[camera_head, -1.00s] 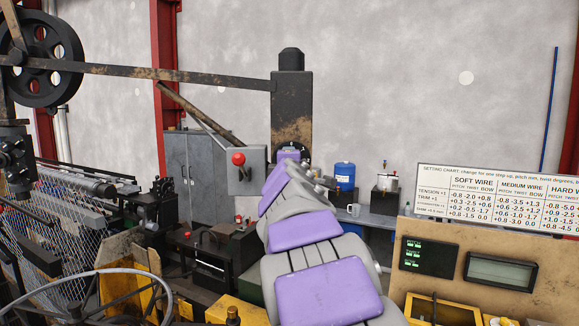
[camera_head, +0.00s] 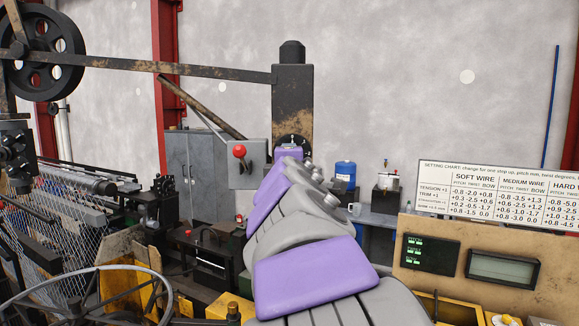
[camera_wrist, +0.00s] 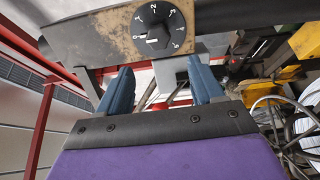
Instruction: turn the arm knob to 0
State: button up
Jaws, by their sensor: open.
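The arm knob (camera_wrist: 154,22) is a dark round knob on a dial with white numbers, set on a worn tan and grey panel. It is at the top centre of the wrist view, and a white mark shows at its lower edge. I cannot read its setting surely. In the head view the dial (camera_head: 291,141) sits low on the dark post, partly hidden by my arm. My gripper (camera_wrist: 162,76) is open and empty. Its two blue fingers are spread below the knob in the wrist view, apart from it. My arm hides the fingers in the head view.
A grey box with a red button (camera_head: 239,151) stands just left of the dial. A long dark lever (camera_head: 150,72) runs from the post to a spoked wheel (camera_head: 42,45). A setting chart (camera_head: 500,190) and display panel (camera_head: 470,260) stand at the right.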

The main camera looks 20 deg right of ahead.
jog(key=v, duration=0.7)
jog(key=shift+b, duration=0.45)
jog(key=shift+f, duration=0.15)
jog(key=s+f+m+g+y+b, duration=0.1)
jog(key=s+f+m+g+b, duration=0.25)
jog(key=f, duration=0.85)
jog(key=s+d+f+m+g+b, duration=0.15)
jog(key=s+f+b, duration=0.25)
jog(key=f, duration=0.8)
jog(key=s+f+m+g+y+b, duration=0.1)
jog(key=s+f+m+g+b, duration=0.25)
jog(key=f, duration=0.85)
jog(key=s+a+f+m+g+y+b, duration=0.1)
jog(key=s+a+f+g+y+b, duration=0.1)
jog(key=s+f, duration=0.5)
jog(key=s+a+f+m+g+y+b, duration=0.1)
jog(key=s+a+f+g+b, duration=0.3)
jog(key=s+f, duration=0.4)
jog(key=s+a+f+m+g+y+b, duration=0.2)
jog(key=s+a+f+b, duration=0.3)
jog(key=f, duration=1)
jog(key=s+a+g, duration=0.1)
jog(key=s, duration=0.2)
jog(key=shift+a+m+g+y+b, duration=0.3)
jog(key=shift+a+m+g+b, duration=0.05)
